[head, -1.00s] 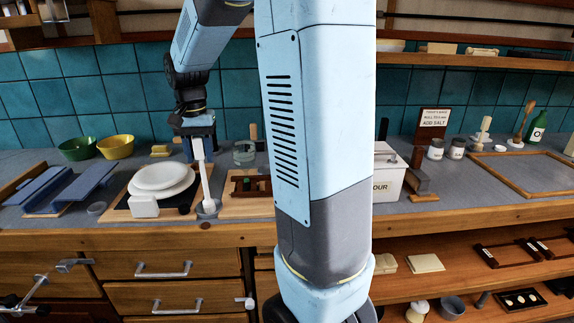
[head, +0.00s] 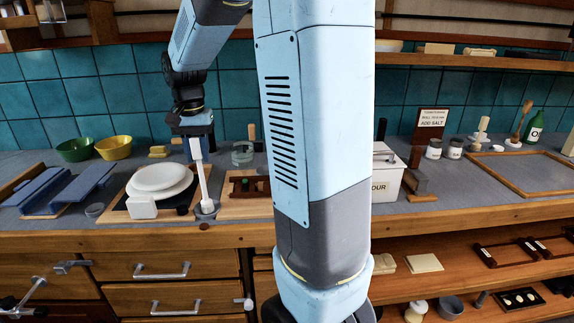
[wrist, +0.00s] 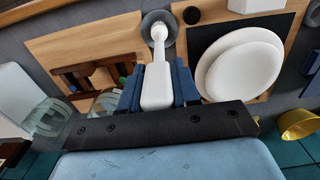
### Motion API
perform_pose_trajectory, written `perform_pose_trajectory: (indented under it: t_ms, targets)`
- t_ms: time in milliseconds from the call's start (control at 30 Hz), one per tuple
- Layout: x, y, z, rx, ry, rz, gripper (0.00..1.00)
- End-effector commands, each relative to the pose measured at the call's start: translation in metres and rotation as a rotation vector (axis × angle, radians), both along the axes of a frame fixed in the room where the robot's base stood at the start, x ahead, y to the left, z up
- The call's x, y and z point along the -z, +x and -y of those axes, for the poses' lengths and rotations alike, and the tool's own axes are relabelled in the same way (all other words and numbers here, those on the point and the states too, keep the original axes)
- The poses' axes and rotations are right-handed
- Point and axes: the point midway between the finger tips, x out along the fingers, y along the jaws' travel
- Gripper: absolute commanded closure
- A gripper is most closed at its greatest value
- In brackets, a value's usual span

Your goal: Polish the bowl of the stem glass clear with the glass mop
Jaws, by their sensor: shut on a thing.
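The glass mop is a white handled tool (wrist: 157,86) with a round pale head. My gripper (wrist: 158,88) is shut on its handle; the gripper also shows in the head view (head: 196,136). The mop (head: 203,178) points down, its head at a small grey round cup (wrist: 170,16); I cannot tell how deep it sits. Clear glass (wrist: 106,101) shows beside the dark wooden cradle (wrist: 72,76), partly hidden by my gripper. Another clear glass piece (wrist: 47,116) lies further left, also in the head view (head: 243,153). I cannot tell which is the stem glass.
White plates (head: 160,178) on a dark mat and a white block (head: 143,208) stand left of the mop. A green bowl (head: 75,150) and a yellow bowl (head: 114,147) are behind. A white flour box (head: 386,176) stands right of my arm. Blue trays lie far left.

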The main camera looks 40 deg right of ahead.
Motion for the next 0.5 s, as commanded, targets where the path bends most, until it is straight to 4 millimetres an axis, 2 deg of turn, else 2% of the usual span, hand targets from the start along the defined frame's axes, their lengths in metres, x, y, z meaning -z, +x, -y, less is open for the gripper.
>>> perform_pose_trajectory:
  t_ms: [500]
  targets:
    - [-0.029, 0.000, 0.000, 0.000, 0.000, 0.001, 1.00]
